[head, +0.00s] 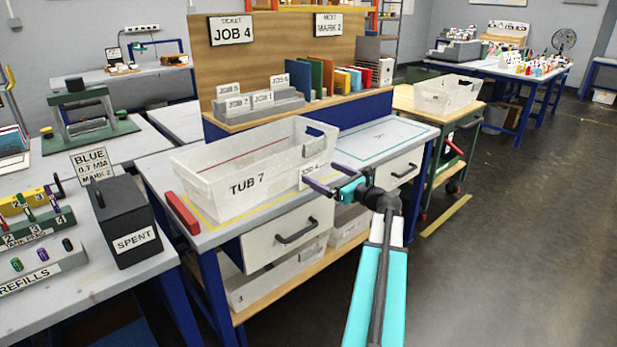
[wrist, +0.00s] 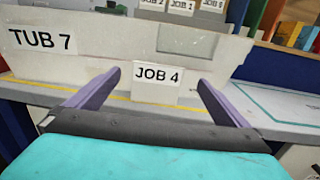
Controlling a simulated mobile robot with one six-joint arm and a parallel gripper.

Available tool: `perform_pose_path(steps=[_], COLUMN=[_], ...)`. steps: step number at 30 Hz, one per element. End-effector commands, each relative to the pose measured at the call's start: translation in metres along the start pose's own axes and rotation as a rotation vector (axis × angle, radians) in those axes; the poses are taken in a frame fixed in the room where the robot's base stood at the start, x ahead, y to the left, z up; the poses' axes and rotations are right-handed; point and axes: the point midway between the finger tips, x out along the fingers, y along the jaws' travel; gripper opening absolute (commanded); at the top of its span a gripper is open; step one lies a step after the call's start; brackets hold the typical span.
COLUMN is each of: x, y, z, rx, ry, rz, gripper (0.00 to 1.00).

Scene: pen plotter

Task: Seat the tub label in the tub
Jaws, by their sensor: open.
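The tub (head: 235,185) is a white, open-topped bin marked TUB 7 on the table; its front wall fills the upper wrist view (wrist: 75,65). My gripper (head: 319,175) is open in front of the tub's right part. In the wrist view its purple fingers (wrist: 160,79) stand apart on either side of the label, not visibly touching it.
A red block (head: 182,213) lies left of the tub, and a black SPENT box (head: 130,220) stands on the left bench. Behind the tub are grey card holders (head: 255,108) and coloured binders (head: 320,78). The tabletop right of the tub (head: 380,137) is clear.

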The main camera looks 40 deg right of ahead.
Motion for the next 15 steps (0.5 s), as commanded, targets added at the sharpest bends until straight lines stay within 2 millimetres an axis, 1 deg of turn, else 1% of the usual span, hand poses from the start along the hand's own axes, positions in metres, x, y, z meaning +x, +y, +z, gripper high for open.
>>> perform_pose_path(steps=[5,8,15], x=[0.001,0.005,0.032], y=[0.000,0.001,0.003], z=[0.000,0.000,0.001], rx=[0.000,0.000,-0.001], ry=[0.000,0.000,0.000], rz=[0.001,0.002,0.003], gripper=[1.00,1.00,1.00])
